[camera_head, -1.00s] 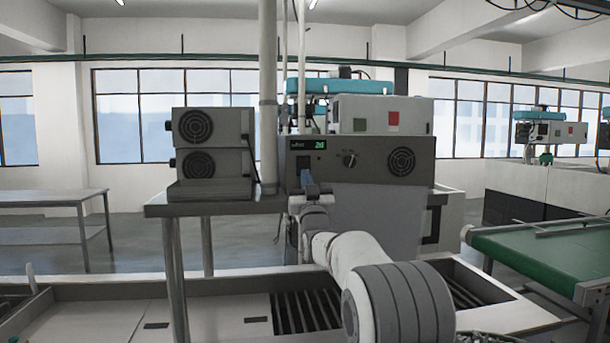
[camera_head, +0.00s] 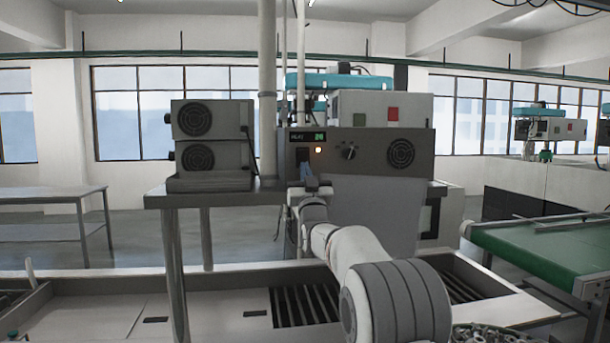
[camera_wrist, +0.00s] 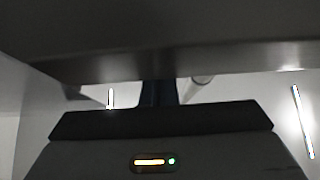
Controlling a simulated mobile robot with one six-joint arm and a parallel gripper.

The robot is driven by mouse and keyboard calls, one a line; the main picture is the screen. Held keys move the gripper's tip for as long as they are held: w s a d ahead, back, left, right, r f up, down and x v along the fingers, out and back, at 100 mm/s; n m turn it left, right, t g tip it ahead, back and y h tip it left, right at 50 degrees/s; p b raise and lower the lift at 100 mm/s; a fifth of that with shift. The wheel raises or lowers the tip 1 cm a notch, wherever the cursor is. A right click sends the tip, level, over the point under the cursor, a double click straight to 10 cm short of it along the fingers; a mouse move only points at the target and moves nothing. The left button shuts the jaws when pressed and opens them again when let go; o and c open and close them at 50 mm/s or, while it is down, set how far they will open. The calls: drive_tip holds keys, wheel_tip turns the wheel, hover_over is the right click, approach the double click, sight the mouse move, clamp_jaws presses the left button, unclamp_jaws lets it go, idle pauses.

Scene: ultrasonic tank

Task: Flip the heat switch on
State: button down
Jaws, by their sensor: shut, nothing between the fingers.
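The grey control box (camera_head: 375,160) shows in the head view, with a small green-lit display (camera_head: 305,137), a round knob (camera_head: 348,151) and a fan grille (camera_head: 401,153). The dark heat switch (camera_head: 302,154) sits below the display. An orange lamp (camera_head: 318,150) beside it is lit. My gripper (camera_head: 306,172) is shut and empty, just below the switch; whether it touches the switch is unclear. In the wrist view, my dark blue fingers (camera_wrist: 158,92) reach up toward a grey surface (camera_wrist: 150,35), and the switch cannot be made out.
Two stacked grey fan units (camera_head: 210,145) stand on a metal table (camera_head: 215,199) left of the box. A vertical pole (camera_head: 268,90) rises between them and the box. Metal tanks (camera_head: 225,308) lie below, and a green conveyor (camera_head: 550,245) is at right.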

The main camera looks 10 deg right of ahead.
drive_tip(key=b+v, duration=0.7)
drive_tip(key=v, duration=0.5)
drive_tip(key=shift+f, duration=0.6)
